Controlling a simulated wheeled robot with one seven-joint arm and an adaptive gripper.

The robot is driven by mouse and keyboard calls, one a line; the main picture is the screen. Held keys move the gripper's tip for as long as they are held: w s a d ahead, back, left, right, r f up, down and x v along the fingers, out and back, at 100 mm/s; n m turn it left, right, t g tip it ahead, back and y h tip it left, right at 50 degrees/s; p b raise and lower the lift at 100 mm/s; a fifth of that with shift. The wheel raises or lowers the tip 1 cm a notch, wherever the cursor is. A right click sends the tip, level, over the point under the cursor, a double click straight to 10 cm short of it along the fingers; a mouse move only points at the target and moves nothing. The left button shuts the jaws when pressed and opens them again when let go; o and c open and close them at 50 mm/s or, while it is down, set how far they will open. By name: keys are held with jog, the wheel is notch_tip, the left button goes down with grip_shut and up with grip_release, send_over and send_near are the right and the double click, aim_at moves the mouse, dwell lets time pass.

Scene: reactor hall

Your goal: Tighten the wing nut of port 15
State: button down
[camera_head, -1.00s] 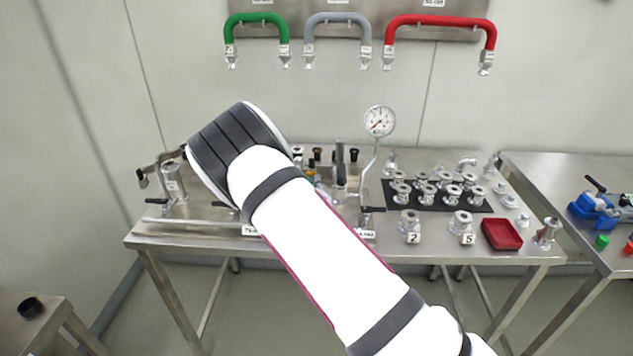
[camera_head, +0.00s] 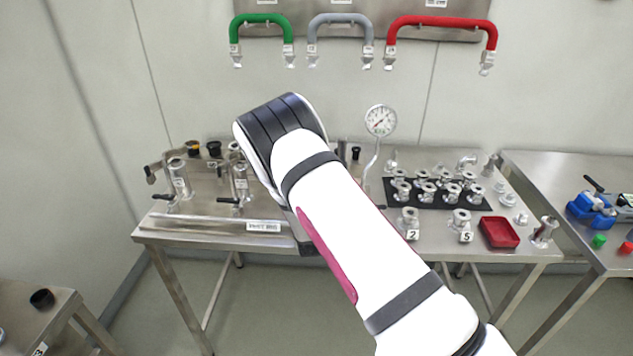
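My arm reaches across the steel table from the lower right and covers its middle. My gripper is hidden behind the arm, so its fingers do not show. Two metal port fittings with black-ended levers stand on the left of the table, one farther left (camera_head: 180,178) and one closer to my arm (camera_head: 240,182). I cannot read a number 15 on any port, and no wing nut can be made out at this size.
A pressure gauge (camera_head: 380,121) stands at the back. A black mat (camera_head: 436,197) with several metal fittings and a red tray (camera_head: 499,232) lie on the right. Green (camera_head: 262,19), grey (camera_head: 340,20) and red (camera_head: 442,22) hoses hang on the wall. A second table with a blue vise (camera_head: 591,208) stands right.

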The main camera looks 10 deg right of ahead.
jog(key=shift+f, duration=0.1)
dwell(0.3)
jog(key=c, duration=1.8)
grip_release()
jog(key=v, duration=1.2)
